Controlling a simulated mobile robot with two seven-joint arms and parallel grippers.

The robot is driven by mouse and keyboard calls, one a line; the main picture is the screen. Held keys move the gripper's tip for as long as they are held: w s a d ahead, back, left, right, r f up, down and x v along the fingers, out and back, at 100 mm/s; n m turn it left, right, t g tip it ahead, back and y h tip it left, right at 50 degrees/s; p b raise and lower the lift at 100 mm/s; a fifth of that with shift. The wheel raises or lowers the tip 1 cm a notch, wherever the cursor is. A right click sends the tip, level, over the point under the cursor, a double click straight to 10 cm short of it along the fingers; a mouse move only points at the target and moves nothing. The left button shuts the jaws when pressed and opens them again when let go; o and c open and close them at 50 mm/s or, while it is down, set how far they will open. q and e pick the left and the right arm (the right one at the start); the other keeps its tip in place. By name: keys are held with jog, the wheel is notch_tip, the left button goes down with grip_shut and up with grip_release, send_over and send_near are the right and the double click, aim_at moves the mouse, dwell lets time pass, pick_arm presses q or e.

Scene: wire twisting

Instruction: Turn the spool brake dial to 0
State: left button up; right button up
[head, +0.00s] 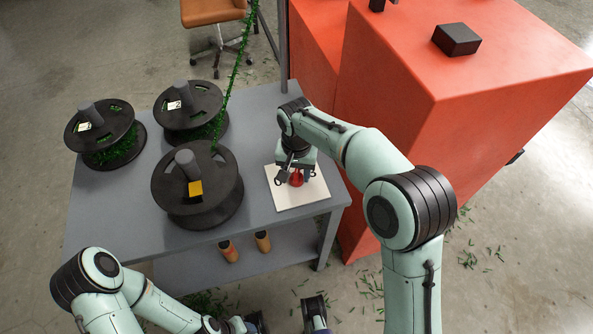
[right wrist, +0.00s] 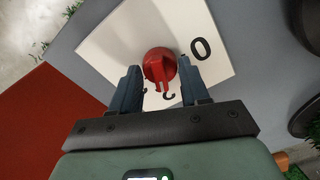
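The red spool brake dial (head: 296,178) sits on a white square plate (head: 316,196) at the right end of the grey table. In the right wrist view the red dial (right wrist: 160,65) has a raised grip bar pointing down toward my gripper, and a black 0 (right wrist: 201,49) shows to its right on the plate. Another black mark below the dial is partly hidden. My right gripper (head: 294,177) is over the dial; in the right wrist view its fingers (right wrist: 162,88) are apart, one on each side of the dial. Contact cannot be told. My left gripper is cut off at the bottom of the head view.
Several black spools stand on the grey table (head: 255,205), the nearest one (head: 198,190) with a yellow tag. A large red block (head: 400,130) stands close to the right. Two orange-brown cylinders (head: 263,242) are on the lower shelf.

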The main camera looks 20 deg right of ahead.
jog(key=c, duration=0.4)
jog(key=shift+c, duration=0.2)
pick_arm(q)
jog(key=shift+s+r, duration=0.1)
jog(key=shift+r, duration=0.05)
pick_arm(e)
jog(key=n+p, duration=0.3)
jog(key=n, duration=0.1)
jog(key=shift+r, duration=0.15)
jog(key=n+p, duration=0.3)
jog(key=n, duration=0.3)
jog(key=n+p, duration=0.2)
jog(key=n, duration=0.3)
pick_arm(q)
notch_tip(320, 180, up, 9)
jog(key=p, duration=0.2)
jog(key=shift+g, duration=0.4)
pick_arm(e)
jog(key=shift+n, duration=2.4)
pick_arm(q)
jog(key=shift+r, duration=0.1)
